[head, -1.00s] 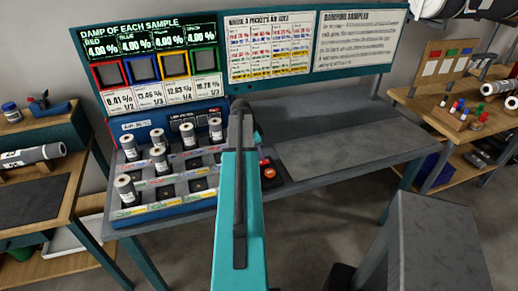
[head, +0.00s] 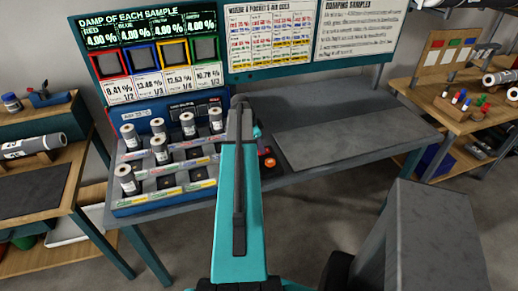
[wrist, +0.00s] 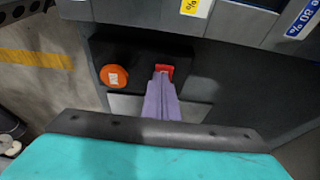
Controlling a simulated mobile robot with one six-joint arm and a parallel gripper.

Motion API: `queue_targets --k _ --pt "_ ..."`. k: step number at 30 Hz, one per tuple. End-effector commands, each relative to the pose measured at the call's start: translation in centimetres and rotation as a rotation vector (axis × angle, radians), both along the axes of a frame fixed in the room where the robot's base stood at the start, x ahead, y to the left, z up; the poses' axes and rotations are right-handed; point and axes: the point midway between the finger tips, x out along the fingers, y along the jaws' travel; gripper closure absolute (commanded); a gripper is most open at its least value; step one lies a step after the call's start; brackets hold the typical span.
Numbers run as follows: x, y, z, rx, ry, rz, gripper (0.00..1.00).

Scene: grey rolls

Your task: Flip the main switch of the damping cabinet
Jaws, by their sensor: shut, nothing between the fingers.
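The cabinet (head: 160,206) is a blue stepped unit on the grey table, with several grey rolls standing in it. At its right end is a dark switch box, which shows in the wrist view (wrist: 130,52). The box carries a round orange button (wrist: 115,76) and a small red switch (wrist: 166,67). The orange button also shows in the head view (head: 269,162). My gripper (wrist: 163,76) is shut and empty, its purple-grey fingertips right at the lower edge of the red switch. I cannot tell whether they touch it. In the head view my arm hides the fingers.
A display (head: 140,35) with coloured frames and a notice board (head: 310,45) stand behind the table. The table's right half (head: 340,135) is clear. Wooden side benches stand at left (head: 40,165) and right (head: 462,120).

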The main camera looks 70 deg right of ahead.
Motion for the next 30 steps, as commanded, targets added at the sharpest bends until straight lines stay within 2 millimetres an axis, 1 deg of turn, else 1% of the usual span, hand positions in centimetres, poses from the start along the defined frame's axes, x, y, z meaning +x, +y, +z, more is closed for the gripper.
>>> queue_targets --k 7,22,30 --pt "0.0 -0.1 0.0 -0.002 0.002 0.0 1.0" --pt "-1.3 -1.1 0.5 -0.002 0.002 -0.007 1.0" --pt "-1.6 -1.2 0.6 -0.002 0.002 -0.007 1.0"
